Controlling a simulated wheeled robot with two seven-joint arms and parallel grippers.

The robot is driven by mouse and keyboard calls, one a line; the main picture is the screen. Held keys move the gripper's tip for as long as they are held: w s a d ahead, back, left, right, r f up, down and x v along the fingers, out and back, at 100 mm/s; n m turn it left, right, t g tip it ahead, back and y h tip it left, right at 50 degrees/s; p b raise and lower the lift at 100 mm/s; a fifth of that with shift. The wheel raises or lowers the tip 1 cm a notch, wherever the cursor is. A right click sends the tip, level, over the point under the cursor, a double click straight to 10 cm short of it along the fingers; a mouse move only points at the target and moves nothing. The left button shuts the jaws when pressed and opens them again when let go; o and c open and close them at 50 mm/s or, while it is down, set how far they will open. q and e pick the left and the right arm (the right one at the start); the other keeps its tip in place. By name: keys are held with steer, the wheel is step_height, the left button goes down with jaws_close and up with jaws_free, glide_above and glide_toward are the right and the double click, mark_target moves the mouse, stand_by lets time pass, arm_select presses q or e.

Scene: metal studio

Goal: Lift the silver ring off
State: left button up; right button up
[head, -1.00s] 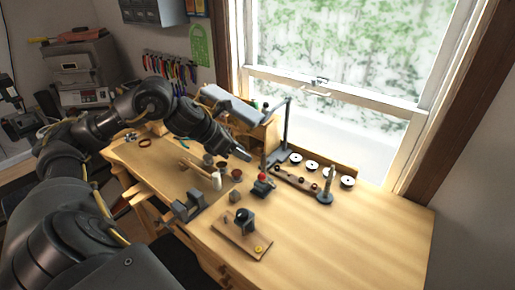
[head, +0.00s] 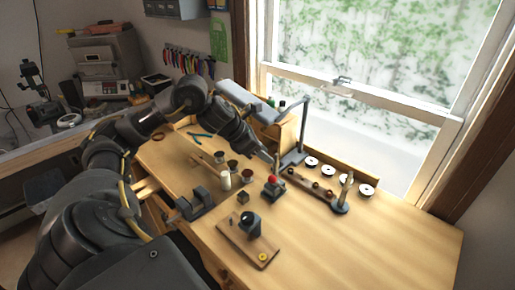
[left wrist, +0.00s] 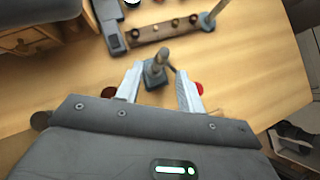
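I cannot make out the silver ring in either view. A tapered post on a round grey base (head: 341,207) stands at the right of the bench tools; part of it shows at the top of the left wrist view (left wrist: 208,18). My left gripper (head: 268,158) is above the bench, close to a small dark stand with a red ball (head: 273,181). In the left wrist view, my left gripper (left wrist: 160,88) has its fingers apart. A small grey block with a rod (left wrist: 155,72) shows between and beyond them. A red thing (left wrist: 200,88) shows beside the right finger. My right gripper is out of view.
A wooden strip with small round items (head: 310,186) and several white discs (head: 312,162) lie by the window. A lamp stand (head: 300,135) rises behind the gripper. A vise (head: 197,203) and a wooden board with a dark tool (head: 248,240) are nearer. The right bench is clear.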

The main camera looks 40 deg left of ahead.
arm_select(q)
steer(key=shift+b+x, duration=0.6)
steer(key=shift+x, duration=1.5)
steer(key=c, duration=0.7)
steer(key=shift+c, duration=0.3)
steer(key=shift+r, duration=0.15)
steer(key=shift+r+p, duration=0.8)
steer(key=shift+r, duration=0.15)
